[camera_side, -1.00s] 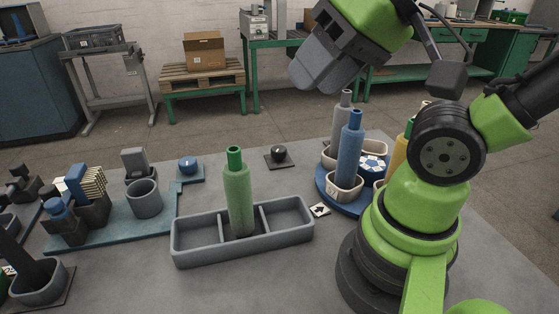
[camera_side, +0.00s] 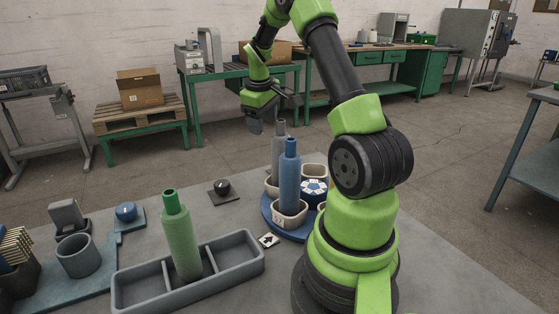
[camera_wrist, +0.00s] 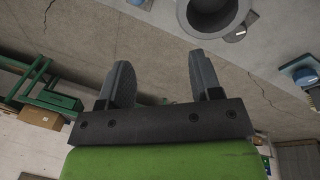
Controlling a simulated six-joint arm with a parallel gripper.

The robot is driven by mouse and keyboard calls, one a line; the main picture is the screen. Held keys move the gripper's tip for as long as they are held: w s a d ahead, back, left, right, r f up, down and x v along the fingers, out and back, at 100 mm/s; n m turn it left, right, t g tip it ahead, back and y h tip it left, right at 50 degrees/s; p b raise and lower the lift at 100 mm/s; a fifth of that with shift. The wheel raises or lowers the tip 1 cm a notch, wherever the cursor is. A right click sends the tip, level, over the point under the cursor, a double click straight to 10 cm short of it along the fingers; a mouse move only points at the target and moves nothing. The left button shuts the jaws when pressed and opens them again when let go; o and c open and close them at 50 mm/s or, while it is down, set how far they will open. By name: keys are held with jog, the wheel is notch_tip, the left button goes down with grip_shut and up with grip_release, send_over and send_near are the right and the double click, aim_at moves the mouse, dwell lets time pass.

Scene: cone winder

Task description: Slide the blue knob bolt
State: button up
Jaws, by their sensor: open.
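A blue round knob (camera_side: 126,211) sits on a small teal plate at the left in the side view. A blue knob also shows at the right edge of the wrist view (camera_wrist: 303,75). I cannot tell for sure that this is the bolt's knob. My gripper (camera_side: 260,120) is raised behind the table's far side in the side view, well away from the knob. In the wrist view my gripper (camera_wrist: 158,70) has its two grey fingers apart, with nothing between them.
A grey three-compartment tray (camera_side: 240,258) holds a green bottle-shaped piece (camera_side: 181,238). A blue turntable (camera_side: 270,212) carries cups with a blue bottle (camera_side: 290,178) and a grey one (camera_side: 279,150). A grey cup (camera_side: 78,256) and a black knob (camera_side: 222,187) stand nearby.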

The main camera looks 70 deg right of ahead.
jog(key=shift+g, duration=0.4)
jog(key=x, duration=0.5)
jog(key=s+d+x, duration=0.1)
jog(key=x, duration=0.4)
jog(key=s+d+x, duration=0.1)
jog(key=x, duration=0.4)
jog(key=shift+s+d+r, duration=0.15)
jog(key=shift+r, duration=0.2)
grip_shut()
jog(key=shift+w+d, duration=1.2)
jog(key=shift+d, duration=0.05)
grip_release()
